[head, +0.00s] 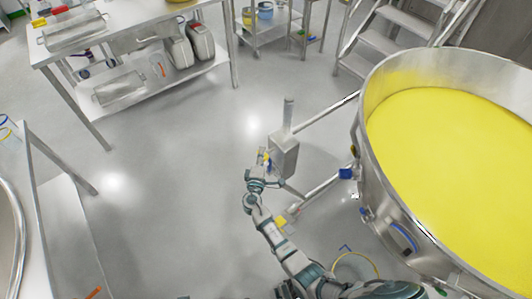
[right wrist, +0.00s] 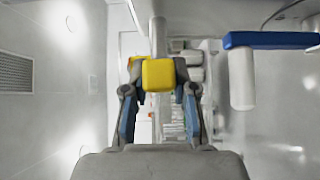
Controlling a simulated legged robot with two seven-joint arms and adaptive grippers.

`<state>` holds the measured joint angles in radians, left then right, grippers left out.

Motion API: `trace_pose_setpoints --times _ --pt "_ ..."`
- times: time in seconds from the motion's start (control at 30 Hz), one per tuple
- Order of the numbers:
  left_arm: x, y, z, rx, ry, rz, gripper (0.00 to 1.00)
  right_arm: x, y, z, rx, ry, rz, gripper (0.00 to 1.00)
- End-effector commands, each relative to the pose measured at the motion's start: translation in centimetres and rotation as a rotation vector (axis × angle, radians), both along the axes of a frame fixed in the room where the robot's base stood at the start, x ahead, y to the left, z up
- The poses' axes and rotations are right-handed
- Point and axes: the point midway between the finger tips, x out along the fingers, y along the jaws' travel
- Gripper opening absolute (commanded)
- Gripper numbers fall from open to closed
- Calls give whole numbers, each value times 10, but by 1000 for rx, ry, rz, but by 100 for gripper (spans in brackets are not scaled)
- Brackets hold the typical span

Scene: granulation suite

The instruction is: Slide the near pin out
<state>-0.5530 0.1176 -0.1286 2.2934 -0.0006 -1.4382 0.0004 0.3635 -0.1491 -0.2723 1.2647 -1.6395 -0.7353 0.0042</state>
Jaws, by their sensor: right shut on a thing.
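My right gripper (head: 265,162) is in the middle of the head view, beside a grey metal box (head: 284,153) with an upright post. In the right wrist view, the fingers of the gripper (right wrist: 159,88) are shut on a yellow block-like head (right wrist: 158,73), which looks like the near pin's. A grey rod (right wrist: 157,35) shows beyond the yellow head; I cannot tell whether it is the pin's shaft or the post. How deep the pin sits is hidden. My left gripper is not in view.
A large round steel bowl (head: 360,95) of yellow powder stands at the right, with a blue knob (head: 346,173) on its side. Rails run from the box to the bowl. A blue bar (right wrist: 270,40) is right of the gripper in the wrist view. Floor left of the gripper is clear.

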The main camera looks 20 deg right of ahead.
Motion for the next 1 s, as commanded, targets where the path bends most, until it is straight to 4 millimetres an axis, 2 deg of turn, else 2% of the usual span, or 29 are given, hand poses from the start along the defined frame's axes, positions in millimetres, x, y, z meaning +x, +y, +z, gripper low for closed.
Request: trace_pose_setpoints --times 0.03,0.27,0.3,0.37,0.4,0.77,0.87,1.0 --pt "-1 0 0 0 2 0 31 -2 -1 -6 2 9 -4 0" --pt "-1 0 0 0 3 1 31 -3 0 -6 1 12 -4 0" --pt "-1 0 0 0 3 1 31 -3 0 -6 1 12 -4 34" --pt "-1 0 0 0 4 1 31 -3 0 -6 1 12 -4 49" --pt "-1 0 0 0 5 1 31 -3 0 -6 1 11 -4 52" --pt "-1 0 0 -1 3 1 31 -7 2 -3 1 6 -4 52" --pt "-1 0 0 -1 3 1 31 -20 7 -4 2 7 -4 52" --pt "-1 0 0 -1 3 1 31 -48 21 -5 2 9 -4 52"
